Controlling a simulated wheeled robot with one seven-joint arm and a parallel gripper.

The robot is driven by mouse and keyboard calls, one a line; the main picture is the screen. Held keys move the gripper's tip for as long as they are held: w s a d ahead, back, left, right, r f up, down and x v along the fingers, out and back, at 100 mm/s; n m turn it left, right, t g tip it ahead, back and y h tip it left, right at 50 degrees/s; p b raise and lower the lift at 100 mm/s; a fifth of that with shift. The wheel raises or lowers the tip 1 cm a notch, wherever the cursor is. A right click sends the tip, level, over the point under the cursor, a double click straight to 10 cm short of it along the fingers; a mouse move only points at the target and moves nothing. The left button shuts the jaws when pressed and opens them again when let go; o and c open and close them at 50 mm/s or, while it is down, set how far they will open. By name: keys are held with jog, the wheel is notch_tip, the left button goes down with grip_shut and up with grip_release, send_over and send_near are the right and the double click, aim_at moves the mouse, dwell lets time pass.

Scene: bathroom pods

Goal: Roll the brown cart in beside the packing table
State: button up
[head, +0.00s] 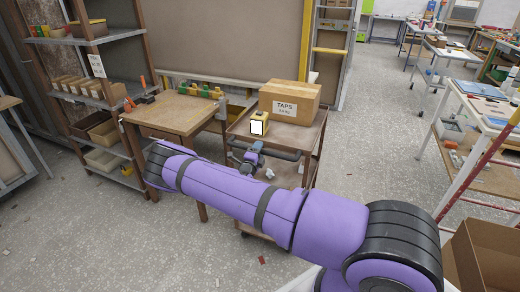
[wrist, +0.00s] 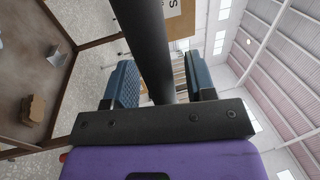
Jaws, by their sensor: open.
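The brown cart (head: 295,138) stands just right of the wooden packing table (head: 175,112), its left edge close to the table's right side. I cannot tell whether they touch. A cardboard box marked TAPS (head: 290,101) and a yellow item with a white label (head: 259,123) stand on its top shelf. My gripper (head: 243,157) is at the cart's near side, by its dark push handle (head: 280,153). In the wrist view the handle (wrist: 145,40) runs between the two blue fingers of my open gripper (wrist: 161,82), with gaps showing beside it. My arm hides part of the cart's lower front.
A shelf rack with bins (head: 100,100) stands left of the table. A workbench (head: 485,110) and an open cardboard box (head: 490,250) are at the right. Grey floor is clear between cart and workbench, with small scraps in front. A panel closes the back.

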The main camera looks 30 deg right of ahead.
jog(key=v, duration=0.9)
jog(key=shift+s+a, duration=0.1)
jog(key=s+r+m+g+y, duration=0.4)
jog(key=s+r+m+g, duration=0.35)
jog(key=r+m, duration=0.65)
jog(key=s+r+m+g+y, duration=0.3)
jog(key=s+r+m+g, duration=0.45)
jog(key=r+m, duration=0.7)
jog(key=s+a+r+m+t+y, duration=0.4)
jog(key=s+r+m, duration=0.3)
jog(key=s, duration=0.6)
jog(key=s+a+r+m+t+y, duration=0.4)
jog(key=s+a+r+m+y, duration=0.1)
jog(key=s+r, duration=0.6)
jog(key=s+a+m, duration=0.1)
jog(key=s+m, duration=0.1)
jog(key=shift+s+r+m+t, duration=0.3)
jog(key=shift+s+r+m, duration=0.05)
jog(key=shift+r, duration=0.05)
